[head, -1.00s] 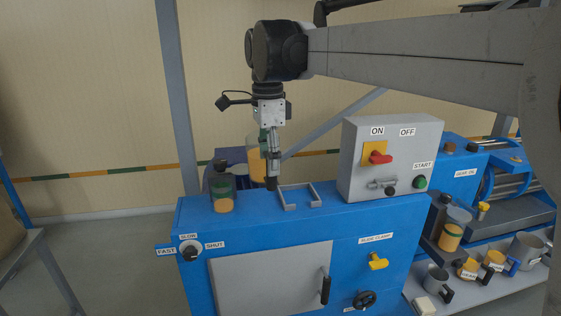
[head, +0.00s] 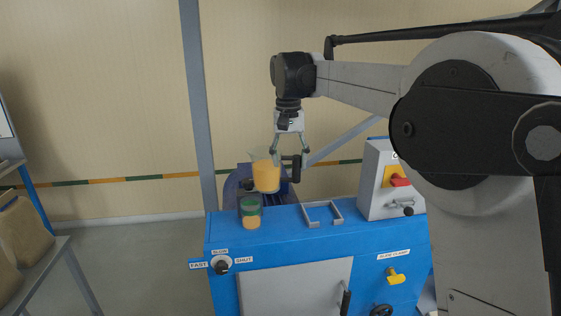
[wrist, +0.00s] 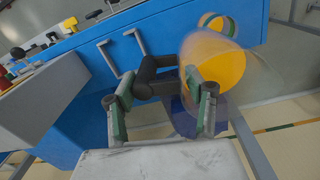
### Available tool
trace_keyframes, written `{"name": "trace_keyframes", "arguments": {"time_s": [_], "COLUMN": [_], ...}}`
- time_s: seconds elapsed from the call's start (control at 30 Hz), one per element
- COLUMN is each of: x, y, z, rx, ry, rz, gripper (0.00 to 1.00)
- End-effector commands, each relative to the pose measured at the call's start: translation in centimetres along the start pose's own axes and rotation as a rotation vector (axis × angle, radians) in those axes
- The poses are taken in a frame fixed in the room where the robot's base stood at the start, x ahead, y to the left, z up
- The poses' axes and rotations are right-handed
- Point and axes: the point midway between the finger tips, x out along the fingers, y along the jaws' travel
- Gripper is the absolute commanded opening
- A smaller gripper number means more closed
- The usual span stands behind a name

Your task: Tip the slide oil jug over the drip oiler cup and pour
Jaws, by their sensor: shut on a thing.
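The slide oil jug (head: 266,182) is clear with amber oil in it. My gripper (head: 290,150) is shut on its black handle (wrist: 157,82), at the jug's right in the head view. The jug hangs above and slightly behind the drip oiler cup; it looks about upright, with no stream of oil visible. The drip oiler cup (head: 250,218) is a clear cup with a green band and amber oil, at the left end of the blue machine top. In the wrist view the jug (wrist: 218,68) is large right of the handle, and the cup (wrist: 220,23) shows partly behind it.
A grey U-shaped bracket (head: 321,214) stands on the blue machine (head: 300,250) right of the cup. A grey control box (head: 377,180) rises farther right. A dial (head: 221,264) marked fast, slow and shut is on the front. A grey post (head: 197,110) stands behind.

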Motion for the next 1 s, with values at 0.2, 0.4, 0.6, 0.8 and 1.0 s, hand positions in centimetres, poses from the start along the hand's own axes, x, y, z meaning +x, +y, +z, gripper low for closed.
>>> {"name": "trace_keyframes", "arguments": {"time_s": [0.2, 0.4, 0.6, 0.8, 1.0], "x": [-0.1, 0.0, 0.1, 0.0, 0.0], "y": [1.2, 1.4, 1.6, 1.7, 1.8], "z": [-1.3, -1.6, -1.6, -1.6, -1.6], "rx": [-0.149, -0.192, -0.191, -0.19, -0.188], "ry": [0.0, 0.002, 0.012, 0.018, 0.019], "rz": [0.004, 0.045, 0.147, 0.201, 0.205], "gripper": [0.0, 0.0, 0.0, 0.0, 0.0]}}
